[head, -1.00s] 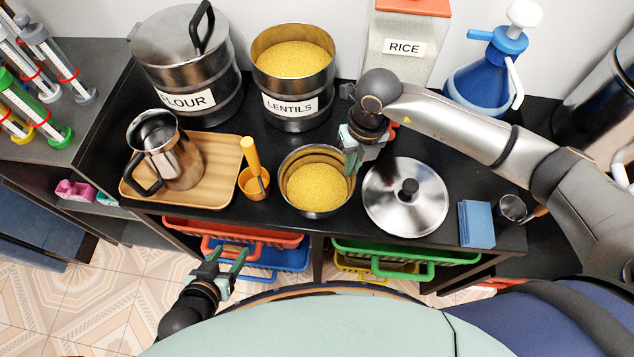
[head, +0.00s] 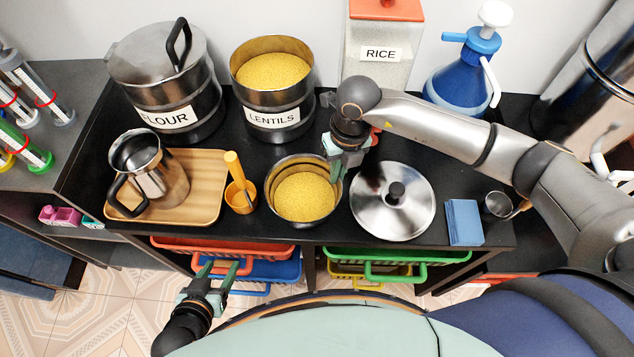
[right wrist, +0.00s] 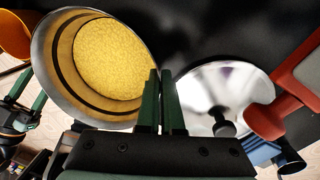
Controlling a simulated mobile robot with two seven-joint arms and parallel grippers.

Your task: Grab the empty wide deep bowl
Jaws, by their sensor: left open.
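A wide deep metal bowl (head: 279,170) stands on the black counter, with yellow grains (head: 305,196) inside; it is not empty in these views. It also shows in the right wrist view (right wrist: 66,62). My right gripper (head: 337,172) is at the bowl's right rim, pointing down. In the right wrist view its two fingers (right wrist: 160,98) are nearly together, with the rim running to the thin gap between them; the exact contact is partly hidden. My left gripper (head: 221,270) is open and empty, low in front of the counter near the baskets.
A metal lid (head: 370,205) lies right of the bowl, beside a blue block (head: 463,222). An orange cup (head: 239,203) and wooden tray (head: 208,198) with a metal jug (head: 165,180) are left. Pots labelled FLOUR (head: 175,90) and LENTILS (head: 272,112) and a RICE container (head: 378,65) stand behind.

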